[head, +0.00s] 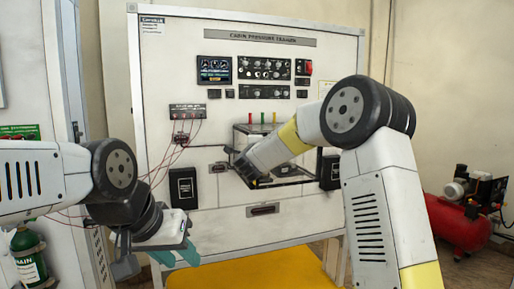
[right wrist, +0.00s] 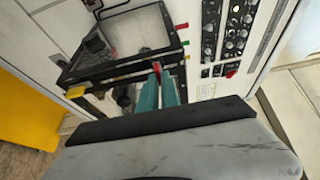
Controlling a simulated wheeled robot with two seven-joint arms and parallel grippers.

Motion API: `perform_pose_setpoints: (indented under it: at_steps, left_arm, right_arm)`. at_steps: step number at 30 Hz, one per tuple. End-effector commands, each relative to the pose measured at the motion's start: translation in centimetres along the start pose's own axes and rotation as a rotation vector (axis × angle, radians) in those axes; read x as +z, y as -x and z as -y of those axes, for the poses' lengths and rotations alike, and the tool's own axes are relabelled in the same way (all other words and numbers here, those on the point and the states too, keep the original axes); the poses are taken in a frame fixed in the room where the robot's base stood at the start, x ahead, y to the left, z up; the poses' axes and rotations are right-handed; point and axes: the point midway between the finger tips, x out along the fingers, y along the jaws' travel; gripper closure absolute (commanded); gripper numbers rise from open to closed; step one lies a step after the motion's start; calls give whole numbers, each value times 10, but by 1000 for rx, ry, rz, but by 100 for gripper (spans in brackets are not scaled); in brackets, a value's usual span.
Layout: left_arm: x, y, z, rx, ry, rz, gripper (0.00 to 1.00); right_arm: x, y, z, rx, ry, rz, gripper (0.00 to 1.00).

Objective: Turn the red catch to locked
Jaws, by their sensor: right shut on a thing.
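A small red piece (right wrist: 158,67), which looks like the red catch, shows at the tips of my right gripper (right wrist: 160,82) in the right wrist view. The teal fingers are close together and shut on it, beside the black frame (right wrist: 125,66) of a clear box. Whether it points to locked or unlocked cannot be read. In the head view my right arm reaches over the box (head: 243,130) on the white panel (head: 330,45), hiding the catch and fingers. My left gripper (head: 176,254) is open and empty, low in front of the panel, away from the box.
Red and green tabs stand on the box top. Thin red wires hang from a small terminal block (head: 187,111) to its left. A yellow surface (head: 250,274) lies below the panel. A red compressor (head: 458,222) stands right, a green cylinder (head: 28,255) left.

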Motion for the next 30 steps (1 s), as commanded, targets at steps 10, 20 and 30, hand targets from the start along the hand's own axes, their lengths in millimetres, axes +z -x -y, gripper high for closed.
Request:
perform_pose_setpoints:
  at_steps: [10,20,30]
  left_arm:
    - [0,0,0,0,0,0,64]
    - [0,0,0,0,0,0,64]
    - [0,0,0,0,0,0,64]
  right_arm:
    - [-1,0,-1,2,0,-2,72]
    - [0,8,0,1,1,1,72]
    - [-1,63,0,1,0,0,72]
